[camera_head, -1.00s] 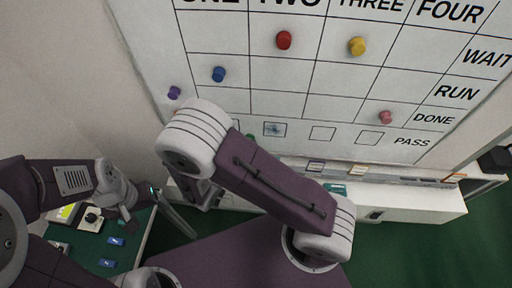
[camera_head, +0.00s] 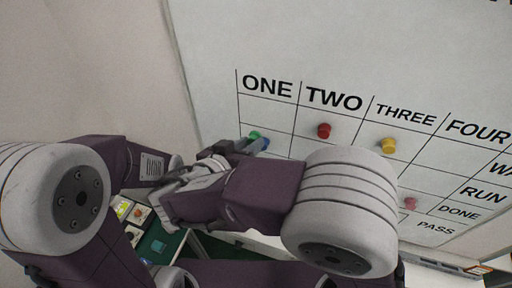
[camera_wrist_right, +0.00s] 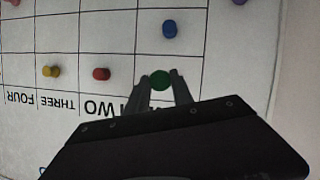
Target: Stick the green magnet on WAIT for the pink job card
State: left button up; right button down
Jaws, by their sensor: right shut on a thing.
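The green magnet (camera_head: 254,135) is between the fingertips of my right gripper (camera_head: 250,143), which is shut on it close to the whiteboard (camera_head: 225,55). In the right wrist view, upside down, the green magnet (camera_wrist_right: 160,80) lies over the ONE column, level with the red magnet (camera_wrist_right: 101,73) in the WAIT row. I cannot tell whether it touches the board. The blue magnet (camera_wrist_right: 170,28) is one row further, in RUN of the same column. I cannot make out the pink job card. My left gripper is hidden; only its arm shows.
On the board, the red magnet (camera_head: 323,130) is under TWO, the yellow magnet (camera_head: 389,145) under THREE and a pink magnet (camera_head: 410,203) lower right. A purple magnet (camera_wrist_right: 240,2) is at the wrist view's edge. A green bench (camera_head: 160,243) with small items stands below.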

aim_at(252, 132)
jog(key=shift+w, duration=0.15)
jog(key=shift+w+d+r+p, duration=0.1)
jog(key=shift+w+d+p, duration=0.05)
jog(key=shift+w+p, duration=0.35)
jog(key=w, duration=0.1)
jog(key=w+d+p, duration=0.1)
jog(key=w, duration=0.1)
jog(key=w+p, duration=0.1)
jog(key=shift+w+d+f, duration=0.2)
jog(key=shift+w+d, duration=0.1)
jog(key=shift+w, duration=0.1)
jog(key=shift+w+d+b, duration=0.2)
jog(key=shift+w, duration=0.4)
jog(key=shift+w+d+b, duration=0.15)
jog(key=shift+w+d, duration=0.05)
jog(key=shift+w, duration=0.4)
jog(key=shift+r, duration=0.1)
